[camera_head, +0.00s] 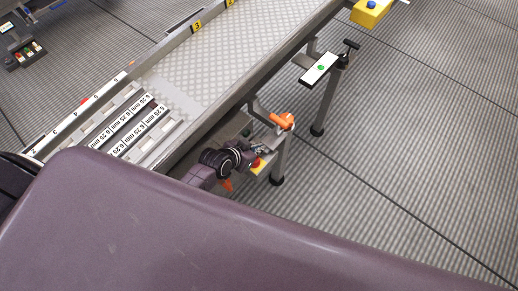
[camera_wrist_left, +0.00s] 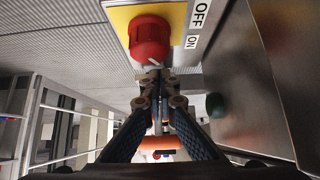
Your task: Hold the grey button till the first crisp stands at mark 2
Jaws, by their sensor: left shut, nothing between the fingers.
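My left gripper (camera_head: 262,150) is shut and empty, at a small box below the conveyor's near side. In the left wrist view its closed fingertips (camera_wrist_left: 152,78) are at or just below a red knob (camera_wrist_left: 150,40) on a yellow plate (camera_wrist_left: 176,14). I cannot tell whether they touch it. OFF and ON labels (camera_wrist_left: 192,41) sit beside the plate. The number strip (camera_head: 65,124) runs along the conveyor's left edge, with mark 2 (camera_head: 33,152) at its lower end. I cannot make out a grey button or a crisp. My right gripper is not in view.
The conveyor belt (camera_head: 210,68) looks bare. An orange part (camera_head: 283,121) sits close by the gripper. A white plate with a green button (camera_head: 320,68) and a yellow box with a blue button (camera_head: 371,6) stand farther right. Floor at right is clear. A purple surface hides the foreground.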

